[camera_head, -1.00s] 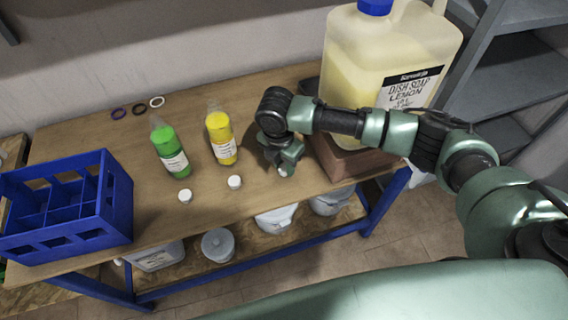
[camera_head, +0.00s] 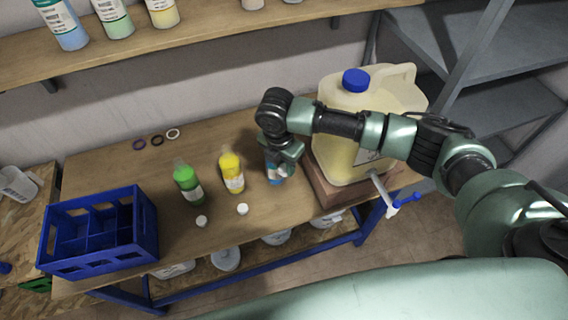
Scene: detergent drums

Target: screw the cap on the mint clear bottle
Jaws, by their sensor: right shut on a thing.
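My right gripper (camera_head: 284,170) is shut on a small white cap, only partly visible between its fingers. It is just in front of a bottle with blue contents (camera_head: 271,167), which it partly hides; I cannot tell whether cap and bottle touch. A green bottle (camera_head: 188,184) and a yellow bottle (camera_head: 231,172) stand uncapped to the left, with clear upper parts. A white cap (camera_head: 201,221) lies before the green bottle and another white cap (camera_head: 242,209) before the yellow one. The labels are too small to read. My left gripper is out of view.
A blue divided crate (camera_head: 140,225) stands at the table's left. A large jug with a blue cap (camera_head: 340,110) and a tap stands on a brown block at right. Several rings (camera_head: 157,140) lie at the back. A shelf (camera_head: 200,32) with bottles runs above.

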